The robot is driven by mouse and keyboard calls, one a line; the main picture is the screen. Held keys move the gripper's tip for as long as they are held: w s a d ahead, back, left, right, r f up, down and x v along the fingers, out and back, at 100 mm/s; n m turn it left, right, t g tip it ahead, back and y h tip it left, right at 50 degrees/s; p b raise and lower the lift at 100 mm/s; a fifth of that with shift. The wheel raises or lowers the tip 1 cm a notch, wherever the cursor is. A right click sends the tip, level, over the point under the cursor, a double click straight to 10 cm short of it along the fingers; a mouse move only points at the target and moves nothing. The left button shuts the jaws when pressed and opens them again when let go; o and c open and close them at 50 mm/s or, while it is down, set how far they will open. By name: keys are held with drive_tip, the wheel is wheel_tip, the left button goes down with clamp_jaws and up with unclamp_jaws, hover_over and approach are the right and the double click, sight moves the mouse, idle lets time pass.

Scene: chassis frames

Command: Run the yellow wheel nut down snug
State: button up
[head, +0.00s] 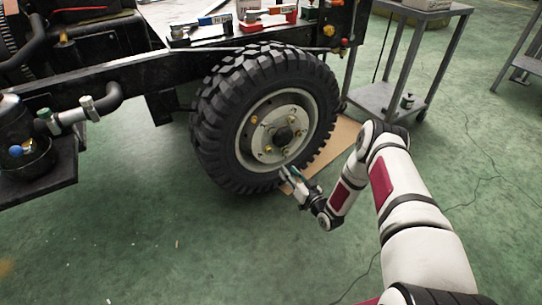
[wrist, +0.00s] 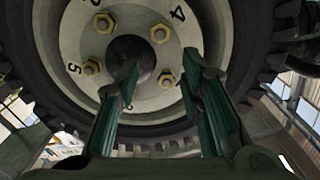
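The wheel (head: 229,104) has a pale rim with several brass-yellow nuts around a dark hub. One yellow nut (head: 253,120) shows at the rim's upper left in the head view. In the wrist view, nuts sit at upper left (wrist: 104,22), upper right (wrist: 160,32), left (wrist: 91,67) and lower right (wrist: 166,80). They look alike there, so I cannot tell which is the task's nut. My gripper (wrist: 163,75) is open, its green-lined fingers apart with nothing between them. It points at the lower rim, and the left finger covers part of the hub.
Black painted digits mark the rim by the nuts. The chassis frame (head: 100,68) extends left of the wheel, with pipes and fittings. A brown board (head: 338,142) lies under the wheel. A grey cart (head: 378,98) stands behind at right. The green floor in front is clear.

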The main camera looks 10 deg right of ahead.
sight(270, 150)
drive_tip(key=b+x, duration=0.5)
drive_tip(key=x, duration=0.8)
drive_tip(key=shift+w+a+f, duration=0.1)
drive_tip(key=shift+w, duration=0.25)
